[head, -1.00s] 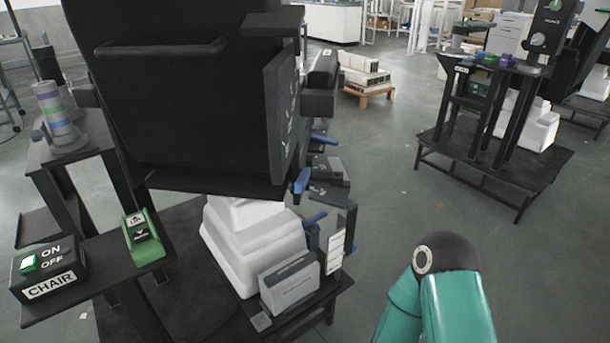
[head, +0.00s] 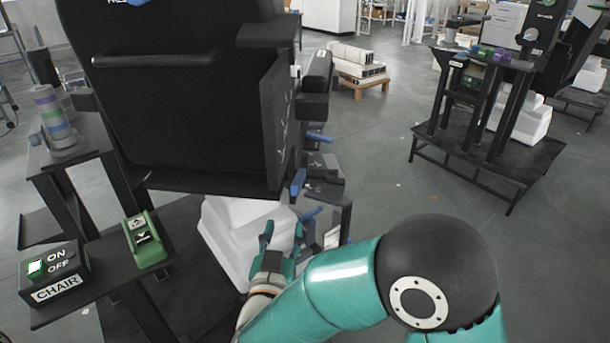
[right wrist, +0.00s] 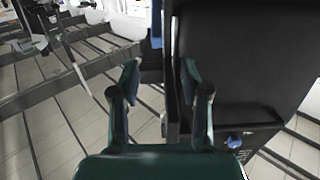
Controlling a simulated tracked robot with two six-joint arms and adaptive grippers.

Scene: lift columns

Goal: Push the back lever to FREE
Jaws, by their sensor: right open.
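I cannot tell which is the back lever, and no FREE mark is readable. My right gripper (head: 282,238) is open and empty, fingers pointing up, just below and left of the lower lever, in front of the white base. In the right wrist view the open fingers (right wrist: 160,75) straddle a dark upright edge, with a blue part (right wrist: 157,22) beyond them. My left gripper is not in view.
The black chair back (head: 190,90) fills the upper left. A CHAIR switch box (head: 55,278) and a green switch (head: 147,240) sit on a dark shelf at left. The white base (head: 228,232) stands below the chair. Open floor (head: 385,190) lies to the right.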

